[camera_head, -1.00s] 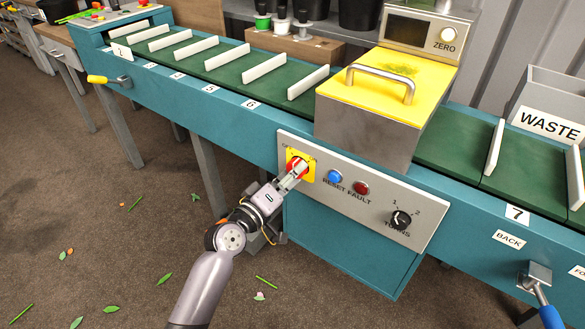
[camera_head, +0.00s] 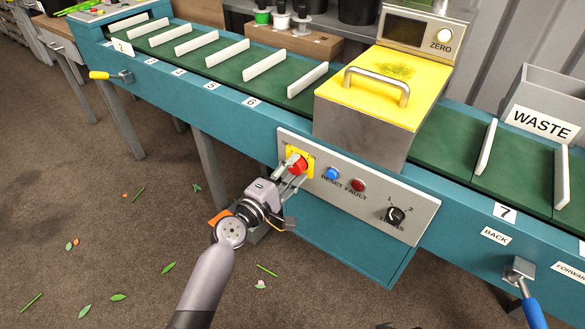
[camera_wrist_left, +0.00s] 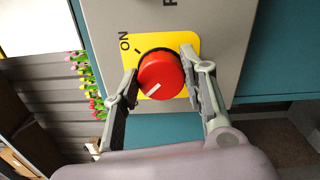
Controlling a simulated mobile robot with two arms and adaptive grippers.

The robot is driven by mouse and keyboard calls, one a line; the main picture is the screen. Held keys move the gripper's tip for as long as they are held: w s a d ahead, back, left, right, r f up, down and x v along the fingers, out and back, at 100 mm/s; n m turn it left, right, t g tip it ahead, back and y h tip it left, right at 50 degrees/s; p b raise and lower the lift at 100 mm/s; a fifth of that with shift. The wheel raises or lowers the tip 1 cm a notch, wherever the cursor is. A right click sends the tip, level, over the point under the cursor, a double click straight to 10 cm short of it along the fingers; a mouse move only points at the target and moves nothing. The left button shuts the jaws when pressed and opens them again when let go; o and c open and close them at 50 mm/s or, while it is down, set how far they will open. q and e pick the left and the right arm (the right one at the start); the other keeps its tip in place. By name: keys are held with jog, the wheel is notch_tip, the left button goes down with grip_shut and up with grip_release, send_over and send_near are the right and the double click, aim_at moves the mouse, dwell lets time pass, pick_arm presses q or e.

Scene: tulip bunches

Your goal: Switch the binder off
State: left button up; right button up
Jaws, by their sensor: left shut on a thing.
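The red rotary switch (camera_head: 298,165) sits on a yellow plate (camera_wrist_left: 189,43) at the left end of the grey control panel (camera_head: 361,187). My left gripper (camera_head: 293,176) is at this switch. In the left wrist view its two fingers (camera_wrist_left: 158,88) are on either side of the round red knob (camera_wrist_left: 165,72) and shut on it. The knob's white mark points down and left there, away from the ON label (camera_wrist_left: 124,42). Any OFF label is hidden or unreadable. My right gripper is out of view.
The panel also carries a blue reset button (camera_head: 332,173), a red fault light (camera_head: 357,185) and a black turns dial (camera_head: 396,215). A yellow-lidded box (camera_head: 378,82) stands above on the green conveyor (camera_head: 226,70). A blue-handled lever (camera_head: 527,291) juts out at the right.

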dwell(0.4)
pick_arm(q)
jog(key=o, duration=1.2)
jog(key=shift+c, duration=0.2)
jog(key=v, duration=1.2)
